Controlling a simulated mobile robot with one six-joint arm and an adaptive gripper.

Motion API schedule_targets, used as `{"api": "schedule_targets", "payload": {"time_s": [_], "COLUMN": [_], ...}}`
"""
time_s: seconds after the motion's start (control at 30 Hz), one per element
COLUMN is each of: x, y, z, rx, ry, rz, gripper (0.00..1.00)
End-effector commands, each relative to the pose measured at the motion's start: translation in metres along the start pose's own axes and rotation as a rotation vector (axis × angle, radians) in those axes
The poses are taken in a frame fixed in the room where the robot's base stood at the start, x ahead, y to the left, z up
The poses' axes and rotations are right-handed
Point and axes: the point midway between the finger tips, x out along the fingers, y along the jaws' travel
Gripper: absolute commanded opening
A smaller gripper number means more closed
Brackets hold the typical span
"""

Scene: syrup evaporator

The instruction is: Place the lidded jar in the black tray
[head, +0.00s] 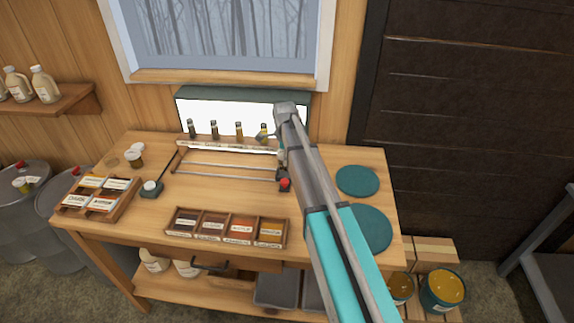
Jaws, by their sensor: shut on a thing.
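A small jar (135,158) with a pale lid and brown contents stands upright at the back left of the bench; it looks like the lidded jar. My gripper (262,137) is far to its right, in front of the lit panel, partly hidden by my wrist. It appears shut on a small yellow bottle (263,129), at the right end of a row of sample bottles. The contact is too small to see clearly. Two dark grey trays, the left one (275,291) clearer, lie on the lower shelf; I cannot tell if either is the black tray.
A labelled divided box (226,240) sits at the bench's front and another (72,207) at the left. A small dark stand (151,191) with a white top is near the left box. Two teal discs (357,181) lie at the right. Metal rails (220,176) cross the middle.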

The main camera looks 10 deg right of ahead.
Motion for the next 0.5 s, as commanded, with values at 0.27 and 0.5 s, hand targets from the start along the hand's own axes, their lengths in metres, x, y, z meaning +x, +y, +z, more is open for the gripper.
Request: {"api": "schedule_targets", "payload": {"time_s": [0.27,0.5], "x": [0.011,0.032], "y": [-0.005,-0.005], "z": [-0.006,-0.008], "rx": [0.001,0.001], "ry": [0.000,0.000], "rz": [0.000,0.000], "gripper": [0.27,0.27]}}
